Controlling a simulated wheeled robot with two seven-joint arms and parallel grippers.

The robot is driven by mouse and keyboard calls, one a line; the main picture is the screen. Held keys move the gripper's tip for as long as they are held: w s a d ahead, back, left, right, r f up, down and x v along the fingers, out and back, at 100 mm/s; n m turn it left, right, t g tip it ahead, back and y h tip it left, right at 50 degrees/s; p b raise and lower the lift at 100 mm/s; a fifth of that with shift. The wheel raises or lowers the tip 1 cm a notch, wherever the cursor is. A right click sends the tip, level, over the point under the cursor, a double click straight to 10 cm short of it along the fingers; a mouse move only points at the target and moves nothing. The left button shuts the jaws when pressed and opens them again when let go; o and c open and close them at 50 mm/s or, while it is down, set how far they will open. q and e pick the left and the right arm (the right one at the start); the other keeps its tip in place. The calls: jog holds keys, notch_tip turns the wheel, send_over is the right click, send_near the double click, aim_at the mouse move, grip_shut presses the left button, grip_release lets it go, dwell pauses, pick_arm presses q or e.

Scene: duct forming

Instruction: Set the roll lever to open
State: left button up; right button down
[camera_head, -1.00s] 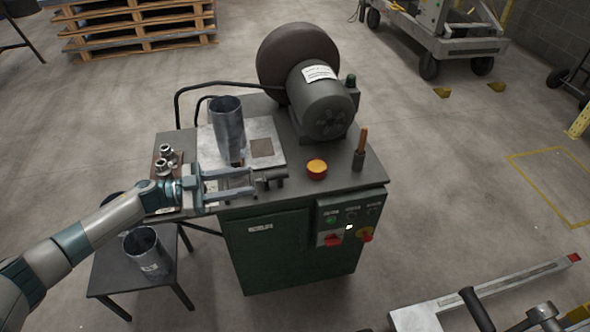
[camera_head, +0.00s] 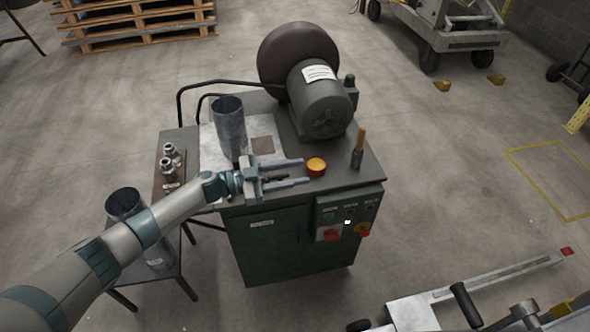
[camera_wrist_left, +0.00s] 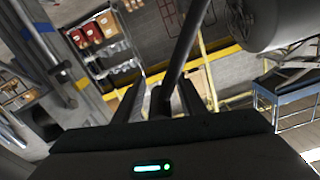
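My left gripper (camera_head: 306,172) reaches over the front edge of the machine top, its two long fingers apart. A short dark part (camera_head: 275,177) shows between the fingers at that edge; I cannot tell if they touch it. In the left wrist view a dark rod (camera_wrist_left: 186,50) rises between the finger shapes. A lever with an orange-brown handle (camera_head: 361,139) stands upright on the right of the machine top, apart from the gripper. I cannot tell for sure which part is the roll lever. My right gripper is not in view.
An orange button (camera_head: 316,166) is close to the fingertips. A metal cylinder (camera_head: 229,125) stands on the machine behind the gripper. A motor (camera_head: 322,105) stands at the back. Another cylinder (camera_head: 126,204) is on a low stand at left. Equipment with a black handle (camera_head: 466,304) is lower right.

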pick_arm(q)
grip_shut()
dwell(0.3)
jog(key=w+a+r+n+b, duration=0.2)
jog(key=w+n, duration=0.3)
jog(key=w, duration=0.3)
jog(key=shift+w+a+r+n, duration=0.35)
jog(key=shift+a+r+n, duration=0.05)
jog(key=shift+r, duration=0.5)
